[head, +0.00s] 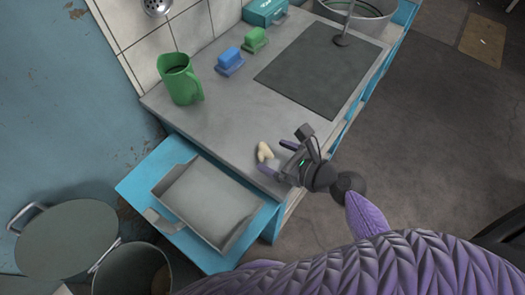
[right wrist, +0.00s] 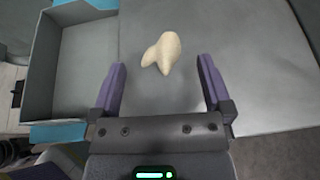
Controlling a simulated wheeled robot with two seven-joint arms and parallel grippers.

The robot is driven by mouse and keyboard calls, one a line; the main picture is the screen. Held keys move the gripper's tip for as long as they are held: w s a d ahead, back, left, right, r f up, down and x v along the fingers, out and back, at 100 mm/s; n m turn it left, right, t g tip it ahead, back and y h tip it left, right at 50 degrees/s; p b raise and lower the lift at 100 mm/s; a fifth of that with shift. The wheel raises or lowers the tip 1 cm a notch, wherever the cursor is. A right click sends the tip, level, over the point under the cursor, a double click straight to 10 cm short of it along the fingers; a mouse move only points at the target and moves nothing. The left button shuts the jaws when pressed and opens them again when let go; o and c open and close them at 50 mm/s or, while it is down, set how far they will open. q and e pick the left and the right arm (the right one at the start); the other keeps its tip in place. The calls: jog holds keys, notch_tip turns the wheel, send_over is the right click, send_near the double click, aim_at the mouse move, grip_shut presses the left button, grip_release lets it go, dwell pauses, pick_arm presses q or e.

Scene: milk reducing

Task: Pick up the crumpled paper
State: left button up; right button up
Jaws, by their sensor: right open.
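A small cream-coloured crumpled piece (head: 265,152), which looks like the crumpled paper, lies on the grey countertop near its front edge. In the right wrist view the crumpled paper (right wrist: 163,52) lies ahead of my fingertips, roughly midway between them. My right gripper (head: 278,157) is beside it in the head view, with its fingers spread either side. In the right wrist view my right gripper (right wrist: 160,75) is open and empty, with purple fingers. My left gripper is not in view.
A grey tray (head: 165,189) sits in an open blue drawer below the counter, left of my right gripper. A green pitcher (head: 180,80), a blue dish (head: 229,62) and a green dish (head: 254,40) stand farther back.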

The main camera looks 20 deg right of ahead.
aim_at(271, 157)
jog(key=shift+w+a+f+b, duration=0.35)
jog(key=shift+w+a+f, duration=0.05)
jog(key=shift+w+f, duration=0.2)
jog(key=shift+w+a+f+b, duration=0.3)
jog(key=shift+w+a+f, duration=0.1)
jog(key=shift+w+f, duration=0.2)
jog(key=shift+w+a, duration=0.2)
jog(key=shift+w, duration=0.1)
jog(key=shift+c, duration=0.9)
jog(key=c, duration=1.1)
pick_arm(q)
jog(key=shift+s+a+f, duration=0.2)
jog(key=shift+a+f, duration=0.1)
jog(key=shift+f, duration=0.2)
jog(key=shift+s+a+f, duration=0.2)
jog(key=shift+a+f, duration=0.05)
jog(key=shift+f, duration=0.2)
